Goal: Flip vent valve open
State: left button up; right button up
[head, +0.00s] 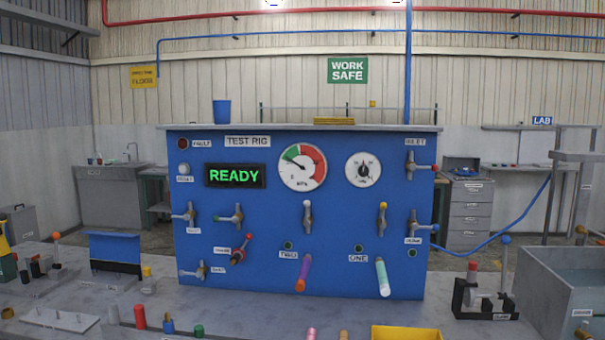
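The blue test rig panel (335,262) stands on the bench in the head view and carries several small valves. I cannot read for certain which label says vent. A valve with a pale handle (201,271) sits at the lower left, beside a small blurred label (218,270). Another pale-handled valve (189,215) and a green-tipped one (236,217) sit above it. A red-handled valve (240,250) is tilted between them. At the right are a red-tipped valve (415,166) and a blue-tipped valve (418,227). Neither gripper shows.
A purple-orange hose (303,273) and a mint hose (382,276) hang on the panel front, below upright valves. Pegs (140,317) and a yellow bin (405,333) are near the front. A clamp fixture (484,297) and grey tank (555,300) stand right. The display (234,176) reads READY.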

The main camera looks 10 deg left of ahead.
aim_at(187, 217)
jog(key=k+j+u, duration=0.1)
jog(key=j+u, duration=0.15)
jog(key=j, duration=0.6)
jog(key=j+u, duration=0.25)
jog(key=j, duration=0.6)
jog(key=i+j+u, duration=0.35)
jog(key=j, duration=0.25)
jog(key=i+j+u, duration=0.4)
jog(key=i+j, duration=0.1)
